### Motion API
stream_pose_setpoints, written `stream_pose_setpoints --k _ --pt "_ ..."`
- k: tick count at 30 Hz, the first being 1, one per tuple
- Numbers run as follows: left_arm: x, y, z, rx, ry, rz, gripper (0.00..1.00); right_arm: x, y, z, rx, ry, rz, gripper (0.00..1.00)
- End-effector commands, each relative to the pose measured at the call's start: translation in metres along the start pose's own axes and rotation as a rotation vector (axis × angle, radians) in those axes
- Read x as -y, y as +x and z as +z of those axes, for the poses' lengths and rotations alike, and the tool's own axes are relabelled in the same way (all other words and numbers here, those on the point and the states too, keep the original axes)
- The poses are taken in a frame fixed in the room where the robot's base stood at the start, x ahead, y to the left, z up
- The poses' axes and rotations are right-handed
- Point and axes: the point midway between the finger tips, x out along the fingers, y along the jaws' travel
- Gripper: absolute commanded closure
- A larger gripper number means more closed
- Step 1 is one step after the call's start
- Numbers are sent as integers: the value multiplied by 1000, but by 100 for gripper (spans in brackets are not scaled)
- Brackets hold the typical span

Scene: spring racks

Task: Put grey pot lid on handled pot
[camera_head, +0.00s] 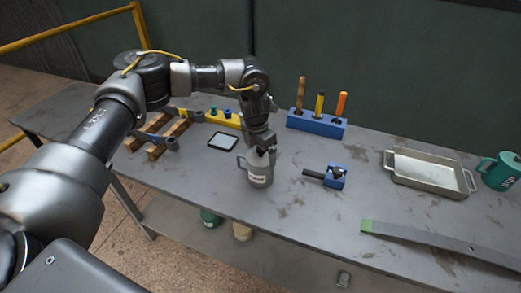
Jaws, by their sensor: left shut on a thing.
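The grey handled pot (260,177) stands upright near the middle of the table, with a pale label on its front and a handle showing at its left. My left gripper (262,145) points down right over the pot's mouth. It is shut on the grey pot lid (258,157), which is small here and partly hidden by the fingers. The lid is at the pot's top; I cannot tell whether it touches the rim. My right gripper is not in view.
A blue holder (316,126) with several upright handled tools stands behind. A blue clamp-like block (335,177) lies right of the pot, with a metal tray (425,171) and green mug (501,170) beyond. A dark tablet (223,141) lies behind left. A long grey bar (440,243) lies at front right.

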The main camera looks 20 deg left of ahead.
Motion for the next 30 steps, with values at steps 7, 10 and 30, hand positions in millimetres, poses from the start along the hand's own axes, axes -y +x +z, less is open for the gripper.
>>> stream_pose_setpoints --k 7,10,30 --pt "0 0 0 0 0 0 32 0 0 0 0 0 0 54" --pt "0 0 0 0 0 0 32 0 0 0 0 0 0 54" --pt "0 6 -1 0 0 0 7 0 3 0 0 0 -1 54"
